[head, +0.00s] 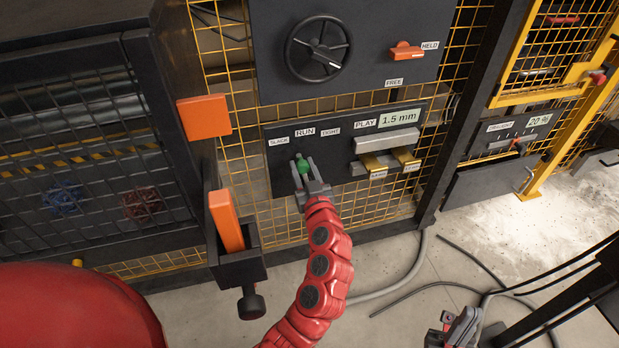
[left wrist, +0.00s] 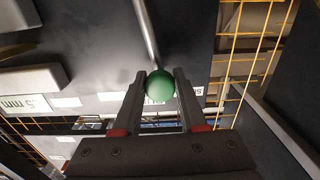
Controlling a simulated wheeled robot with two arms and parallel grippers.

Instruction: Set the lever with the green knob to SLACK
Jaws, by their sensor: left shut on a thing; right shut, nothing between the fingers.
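The lever's green knob (head: 303,162) is on the dark panel (head: 345,186) in the head view, below the RUN label (head: 304,132). The SLACK label (head: 279,141) is to its upper left, and the TIGHT label (head: 330,131) to its upper right. My left gripper (head: 304,172) is shut on the knob. In the left wrist view the green knob (left wrist: 160,84) sits between the two fingertips (left wrist: 160,76), with the metal lever rod (left wrist: 147,30) running up from it. Labels behind the knob are partly hidden. My right gripper (head: 455,326) is shut and empty at the lower right.
A black handwheel (head: 318,48) and an orange HELD/FREE handle (head: 405,50) are above. A 1.5 mm display (head: 399,118) and yellow-and-grey blocks (head: 374,163) are right of the lever. An orange bar (head: 226,220) stands in a dark holder at left. Hoses cross the floor (head: 400,300).

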